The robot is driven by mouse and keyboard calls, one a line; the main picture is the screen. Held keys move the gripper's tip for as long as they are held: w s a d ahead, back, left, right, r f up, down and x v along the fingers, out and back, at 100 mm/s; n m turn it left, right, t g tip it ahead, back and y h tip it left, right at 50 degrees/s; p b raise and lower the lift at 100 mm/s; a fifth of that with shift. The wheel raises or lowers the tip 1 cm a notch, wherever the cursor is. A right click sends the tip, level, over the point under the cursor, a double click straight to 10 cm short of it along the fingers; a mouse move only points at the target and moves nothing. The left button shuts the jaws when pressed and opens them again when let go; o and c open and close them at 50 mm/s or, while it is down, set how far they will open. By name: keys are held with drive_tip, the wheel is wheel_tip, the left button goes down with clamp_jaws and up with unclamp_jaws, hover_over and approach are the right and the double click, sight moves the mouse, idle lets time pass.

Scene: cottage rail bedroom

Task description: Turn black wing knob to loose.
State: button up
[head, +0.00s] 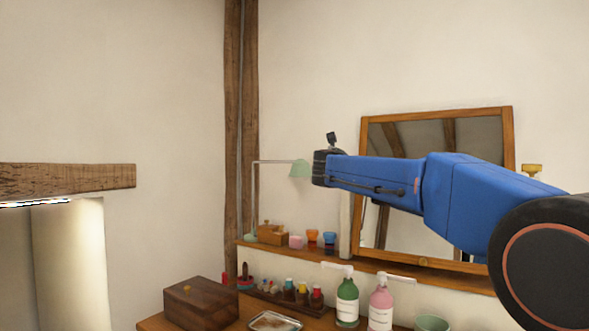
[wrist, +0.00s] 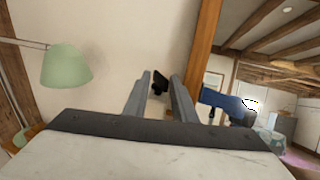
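The black wing knob (wrist: 160,82) shows small and dark in the wrist view, against the pale wall, just left of the wooden mirror frame (wrist: 205,45). My gripper (wrist: 162,80) is open, with its two grey fingers on either side of the knob in the picture. The fingers look apart from the knob; whether it lies ahead of the tips or between them I cannot tell. In the head view my blue arm reaches left across the mirror (head: 510,140), and the knob and my fingertips cannot be made out there.
A green lamp (wrist: 67,66) stands left of my gripper. Below my arm, a shelf (head: 375,266) holds small cups and a wooden box (head: 272,234). Lower down are a green bottle (head: 347,300), a pink bottle (head: 381,308) and a dark box (head: 201,302). A brass-coloured knob (head: 532,169) is right of the mirror.

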drive_tip(key=m+g+h, duration=0.1)
drive_tip(key=h, duration=0.1)
drive_tip(key=m+g+h, duration=0.1)
drive_tip(key=m+h, duration=0.1)
drive_tip(key=m+g+h, duration=0.1)
drive_tip(key=g, duration=0.1)
drive_tip(key=shift+w+a+m+h, duration=0.3)
drive_tip(key=shift+a+h, duration=0.1)
drive_tip(key=shift+w+a+m+g+h, duration=0.15)
drive_tip(key=shift+m+g+h, duration=0.85)
drive_tip(key=shift+g, duration=0.5)
drive_tip(key=shift+w+m+g+h, duration=0.15)
drive_tip(key=shift+m+g+h, duration=0.65)
drive_tip(key=shift+m+g, duration=0.55)
drive_tip(key=v, duration=1.7)
drive_tip(key=shift+a, duration=0.25)
drive_tip(key=shift+g, duration=0.25)
drive_tip(key=shift+c, duration=0.3)
drive_tip(key=shift+r, duration=0.1)
drive_tip(key=shift+c, duration=1.1)
drive_tip(key=shift+s+d+n+t+y, duration=1.45)
drive_tip(key=shift+d+n+t+y, duration=0.95)
drive_tip(key=shift+d+t, duration=1.55)
drive_tip(key=w+d+g, duration=0.1)
drive_tip(key=w+d, duration=1.1)
drive_tip(key=d, duration=0.1)
drive_tip(key=shift+w+r+h, duration=0.3)
drive_tip(key=shift+r, duration=0.15)
